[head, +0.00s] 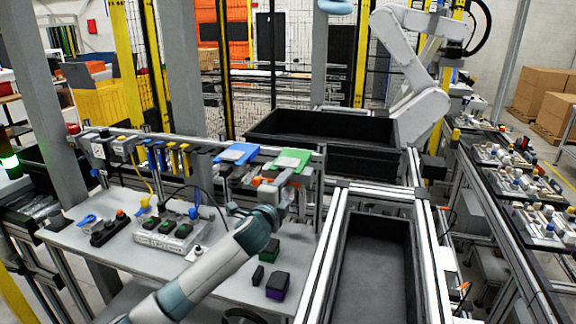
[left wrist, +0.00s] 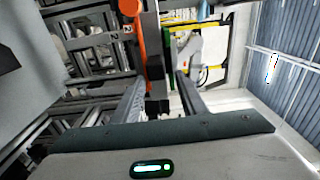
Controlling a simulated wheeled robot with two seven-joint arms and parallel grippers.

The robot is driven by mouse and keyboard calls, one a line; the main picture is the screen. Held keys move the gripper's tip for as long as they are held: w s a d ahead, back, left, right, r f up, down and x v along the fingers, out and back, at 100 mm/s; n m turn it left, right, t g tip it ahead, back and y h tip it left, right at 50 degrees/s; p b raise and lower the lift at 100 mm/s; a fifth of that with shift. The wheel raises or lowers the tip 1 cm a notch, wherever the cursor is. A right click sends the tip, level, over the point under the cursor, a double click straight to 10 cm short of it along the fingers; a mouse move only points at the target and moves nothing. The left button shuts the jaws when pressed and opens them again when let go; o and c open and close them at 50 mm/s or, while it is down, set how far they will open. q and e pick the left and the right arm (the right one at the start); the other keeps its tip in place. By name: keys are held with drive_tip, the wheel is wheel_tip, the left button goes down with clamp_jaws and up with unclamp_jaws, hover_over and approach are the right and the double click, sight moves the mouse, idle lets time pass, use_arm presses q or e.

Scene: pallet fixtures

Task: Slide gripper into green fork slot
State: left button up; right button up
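The green pallet fixture (head: 292,159) lies at the right end of the rack behind the workbench. In the left wrist view its green edge (left wrist: 172,58) runs upright beside a dark strip and an orange part (left wrist: 138,40). My left gripper (head: 287,192) is just below and in front of the green fixture in the head view. In the left wrist view my left gripper (left wrist: 160,98) is open, its two fingers apart with the fixture's edge between and beyond them. I cannot tell whether the fingertips are inside the fork slot. My right gripper is not in view.
A blue fixture (head: 237,153) lies left of the green one. Black bins (head: 320,130) stand behind, and an empty dark bin (head: 372,275) is at the right.

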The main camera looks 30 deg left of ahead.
use_arm(q)
drive_tip(key=shift+f, duration=0.15)
drive_tip(key=s+d+b, duration=0.3)
drive_tip(key=s+b, duration=0.3)
drive_tip(key=s, duration=1.1)
drive_tip(key=shift+d, duration=0.15)
drive_tip(key=shift+s, duration=0.2)
idle(0.5)
